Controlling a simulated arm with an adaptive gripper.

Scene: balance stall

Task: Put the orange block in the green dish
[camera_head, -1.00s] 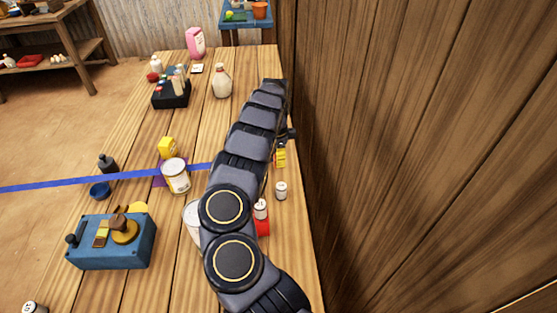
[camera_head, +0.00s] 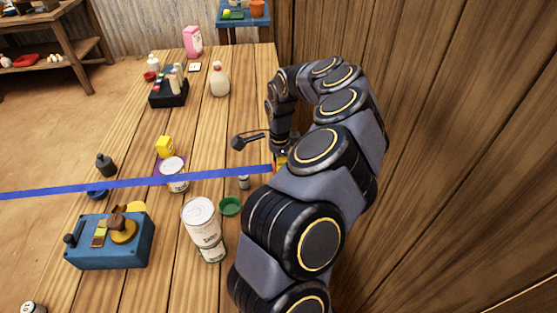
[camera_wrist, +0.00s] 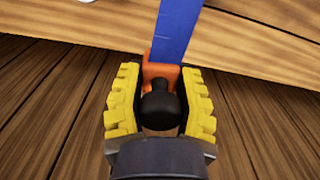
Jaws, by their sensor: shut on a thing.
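The green dish (camera_head: 230,206) sits on the table, right of the large white can, and looks empty. My gripper (camera_head: 281,160) is low near the table's right side, beyond the dish and to its right. In the wrist view, its yellow fingers (camera_wrist: 160,95) are shut on the orange block (camera_wrist: 161,72), which shows between the fingertips. A black rounded knob hides part of the block. A long blue strip (camera_wrist: 175,35) rises behind the block; whether it joins the block I cannot tell. In the head view the block is too small to make out clearly.
The blue strip (camera_head: 120,182) crosses the table. A blue box (camera_head: 110,242) is at left. A wooden wall (camera_head: 440,120) bounds the right.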

